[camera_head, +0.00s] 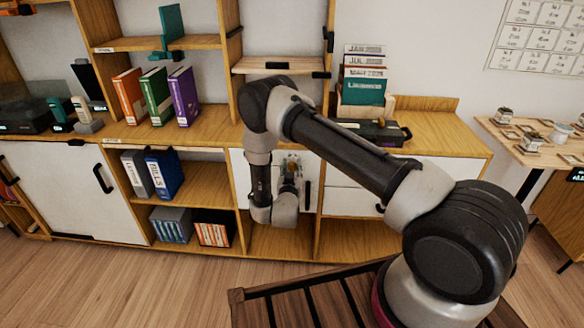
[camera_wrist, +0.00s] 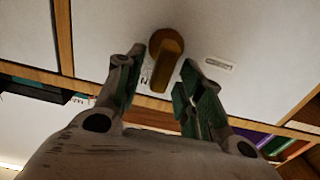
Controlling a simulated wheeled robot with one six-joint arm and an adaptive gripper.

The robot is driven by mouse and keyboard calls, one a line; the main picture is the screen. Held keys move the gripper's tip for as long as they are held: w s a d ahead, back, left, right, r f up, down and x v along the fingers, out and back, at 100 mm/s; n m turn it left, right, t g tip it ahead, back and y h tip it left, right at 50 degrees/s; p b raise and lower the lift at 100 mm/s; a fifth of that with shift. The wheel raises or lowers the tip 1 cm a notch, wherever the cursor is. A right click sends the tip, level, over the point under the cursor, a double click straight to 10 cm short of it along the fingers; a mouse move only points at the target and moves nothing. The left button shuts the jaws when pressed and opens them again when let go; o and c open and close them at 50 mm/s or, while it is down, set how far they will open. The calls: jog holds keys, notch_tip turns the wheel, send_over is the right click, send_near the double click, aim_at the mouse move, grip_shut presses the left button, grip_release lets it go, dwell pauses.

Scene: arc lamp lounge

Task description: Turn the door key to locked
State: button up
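In the wrist view, a brass-brown door key (camera_wrist: 166,57) sits on a white door panel (camera_wrist: 260,75). It has a round base and a thick grip bar that points toward the bottom of the picture. My gripper (camera_wrist: 163,65) is open, with one finger to the left of the key and one to the right. I see gaps on both sides, and no clear contact. In the head view, my gripper (camera_head: 291,168) is at the white door (camera_head: 239,168) under the counter. My wrist hides most of that spot, and the key is not clearly visible there.
A small printed label (camera_wrist: 218,64) is right of the key; another label (camera_wrist: 144,82) is partly hidden by the left finger. Open shelves with binders (camera_head: 165,174) lie left of the door. White drawers (camera_head: 352,201) are to its right. A slatted low table (camera_head: 315,302) stands in front.

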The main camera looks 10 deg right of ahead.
jog(key=shift+w+d, duration=0.2)
jog(key=shift+w, duration=0.4)
jog(key=shift+c, duration=0.5)
grip_shut()
